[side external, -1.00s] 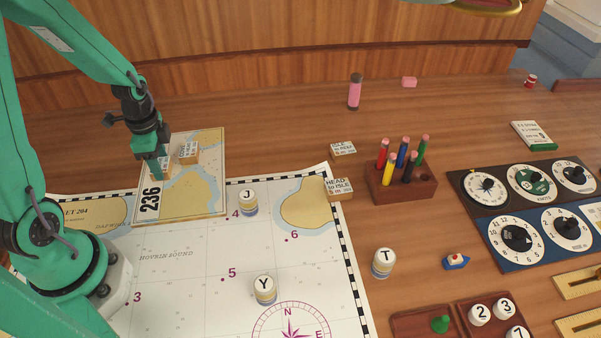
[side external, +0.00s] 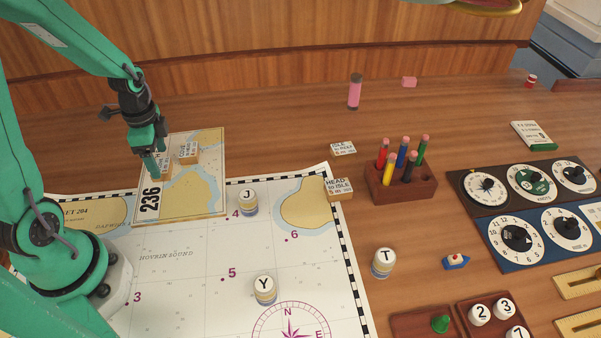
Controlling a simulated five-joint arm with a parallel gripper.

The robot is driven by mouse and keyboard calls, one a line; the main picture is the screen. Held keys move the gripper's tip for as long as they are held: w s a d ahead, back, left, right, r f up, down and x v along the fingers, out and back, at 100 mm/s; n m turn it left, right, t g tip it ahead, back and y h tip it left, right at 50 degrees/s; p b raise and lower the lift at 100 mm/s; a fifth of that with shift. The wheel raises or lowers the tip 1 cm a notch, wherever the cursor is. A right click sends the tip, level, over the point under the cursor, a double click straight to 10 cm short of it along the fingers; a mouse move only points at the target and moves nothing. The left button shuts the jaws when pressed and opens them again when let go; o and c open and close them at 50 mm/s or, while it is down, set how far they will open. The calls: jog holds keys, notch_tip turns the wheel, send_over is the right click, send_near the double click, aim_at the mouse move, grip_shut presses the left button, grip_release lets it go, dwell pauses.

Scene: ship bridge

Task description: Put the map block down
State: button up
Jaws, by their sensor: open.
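My gripper (side external: 157,165) is open at the left, just above the small map board marked 236 (side external: 195,190). A small lettered block (side external: 165,171) sits on that board right at the fingertips, partly hidden by them; I cannot tell if they touch it. A second lettered block (side external: 188,152) lies on the same board just to the right. The board lies over the upper left part of the large white chart (side external: 180,285). Another lettered block, HEAD to ISLE (side external: 338,189), lies at the chart's upper right corner, and one more block (side external: 343,148) lies on the bare table behind it.
Round markers J (side external: 248,203), Y (side external: 264,290) and T (side external: 383,263) stand upright on or beside the chart. A wooden pencil holder (side external: 425,192) and dial panels (side external: 510,185) are to the right. The table behind the board is clear.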

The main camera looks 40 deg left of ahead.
aim_at(161, 166)
notch_tip(161, 166, up, 10)
jog(key=shift+r, duration=0.15)
dwell(0.4)
jog(key=shift+d+r, duration=0.1)
dwell(0.5)
jog(key=s+d+r+n+t, duration=0.5)
jog(key=d+r+n, duration=0.4)
jog(key=d+r, duration=0.1)
jog(key=shift+s+d+t, duration=0.3)
jog(key=shift+d, duration=0.4)
jog(key=shift+o, duration=0.5)
